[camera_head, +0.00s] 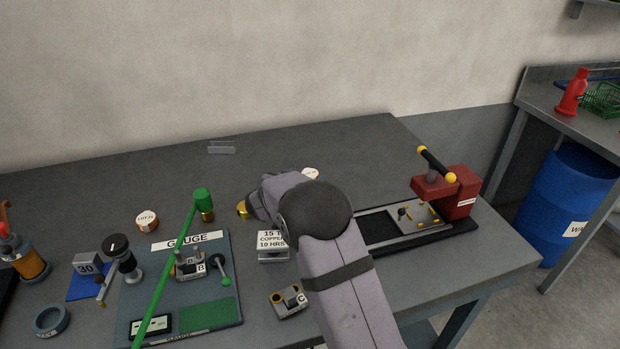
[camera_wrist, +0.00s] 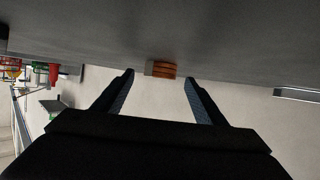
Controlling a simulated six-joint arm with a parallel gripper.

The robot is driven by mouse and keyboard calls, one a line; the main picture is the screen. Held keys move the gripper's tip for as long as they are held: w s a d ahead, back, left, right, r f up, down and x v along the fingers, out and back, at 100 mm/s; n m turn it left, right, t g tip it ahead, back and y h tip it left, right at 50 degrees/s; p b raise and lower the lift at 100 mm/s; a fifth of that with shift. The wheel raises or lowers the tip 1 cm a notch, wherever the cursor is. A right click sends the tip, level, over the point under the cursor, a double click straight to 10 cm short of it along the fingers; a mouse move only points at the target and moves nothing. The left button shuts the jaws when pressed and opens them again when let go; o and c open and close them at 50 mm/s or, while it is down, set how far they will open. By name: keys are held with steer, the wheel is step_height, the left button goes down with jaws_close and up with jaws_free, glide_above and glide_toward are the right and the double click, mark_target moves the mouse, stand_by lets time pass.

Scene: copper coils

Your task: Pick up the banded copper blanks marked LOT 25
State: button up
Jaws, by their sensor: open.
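Banded copper blanks (camera_wrist: 162,69) show in the wrist view as a small orange-brown stack with dark lines and a paler left side. They are on the grey bench, centred between the fingertips of my gripper (camera_wrist: 159,78), which is open; I cannot tell how far ahead they are. In the head view, one white-topped copper piece (camera_head: 311,172) shows partly behind my arm, and another (camera_head: 147,219) sits at the left behind the gauge board. The left one's label begins with LOT; its number is too small to be sure of. My fingers are hidden in the head view.
The gauge board (camera_head: 141,285) with a green lever, a printed sign block (camera_head: 271,243) and a red press (camera_head: 460,190) stand around my arm. A small metal bracket (camera_head: 221,148) is near the wall. The bench's back right is clear.

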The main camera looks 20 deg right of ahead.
steer(key=shift+x, duration=1.2)
steer(key=shift+r, duration=0.15)
steer(key=shift+c, duration=0.6)
steer(key=c, duration=1.1)
steer(key=shift+r, duration=0.1)
steer(key=shift+c, duration=0.2)
steer(key=shift+r, duration=0.1)
step_height(320, 180, up, 10)
steer(key=p, duration=0.2)
